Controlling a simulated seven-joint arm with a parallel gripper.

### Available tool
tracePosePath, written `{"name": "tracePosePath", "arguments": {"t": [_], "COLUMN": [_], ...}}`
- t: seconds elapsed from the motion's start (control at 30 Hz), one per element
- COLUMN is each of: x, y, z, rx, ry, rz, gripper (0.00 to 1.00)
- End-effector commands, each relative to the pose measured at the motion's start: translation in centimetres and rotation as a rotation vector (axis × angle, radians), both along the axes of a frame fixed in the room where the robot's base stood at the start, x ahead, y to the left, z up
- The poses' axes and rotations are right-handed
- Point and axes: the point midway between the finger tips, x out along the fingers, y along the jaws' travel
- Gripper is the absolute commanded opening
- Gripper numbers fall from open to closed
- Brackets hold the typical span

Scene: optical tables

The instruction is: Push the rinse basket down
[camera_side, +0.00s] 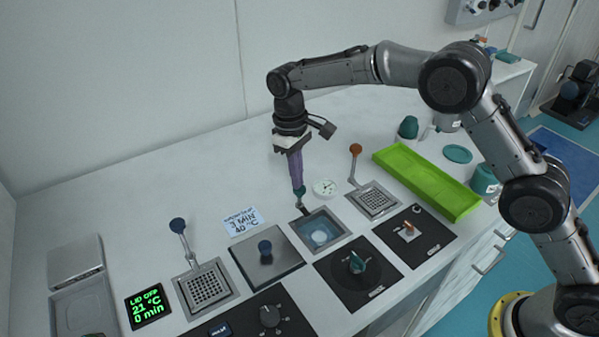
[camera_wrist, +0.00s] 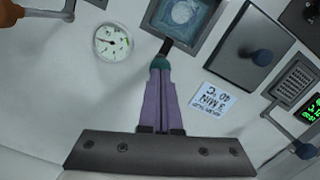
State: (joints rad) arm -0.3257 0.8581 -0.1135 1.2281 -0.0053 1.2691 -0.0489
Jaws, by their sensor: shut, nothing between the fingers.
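My gripper (camera_side: 298,187) is shut, with purple fingers pointing down at the back edge of the middle water basin (camera_side: 320,231). In the wrist view my gripper (camera_wrist: 161,66) ends at a teal part with a short dark stem running towards the basin (camera_wrist: 186,14); I cannot tell whether they touch. A pale round shape shows in the water. A perforated basket with an orange-knobbed lever (camera_side: 374,200) is at the right, and another with a blue-knobbed lever (camera_side: 206,287) is at the left. Both levers stand raised. No readable label shows which basket is for rinsing.
A round white gauge (camera_side: 325,187) lies close to my gripper. A lid with a blue knob (camera_side: 265,262) covers the place left of the basin. A green tray (camera_side: 426,180) is at the right. Black control panels (camera_side: 357,275) line the front. The back of the counter is clear.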

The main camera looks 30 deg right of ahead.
Motion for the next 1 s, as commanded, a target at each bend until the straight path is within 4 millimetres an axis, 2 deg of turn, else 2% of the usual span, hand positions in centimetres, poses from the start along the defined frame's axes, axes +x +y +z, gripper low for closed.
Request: {"name": "tracePosePath", "arguments": {"t": [0.1,0.27,0.6,1.0], "x": [0.0,0.1,2.7,2.9], "y": [0.0,0.0,1.1,1.1], "z": [-1.0,-1.0,0.0,0.3], "rx": [0.000,0.000,0.000,0.000], "ry": [0.000,0.000,-0.001,-0.001], "rz": [0.000,0.000,0.000,0.000], "gripper": [0.00,0.00,0.00,0.00]}}
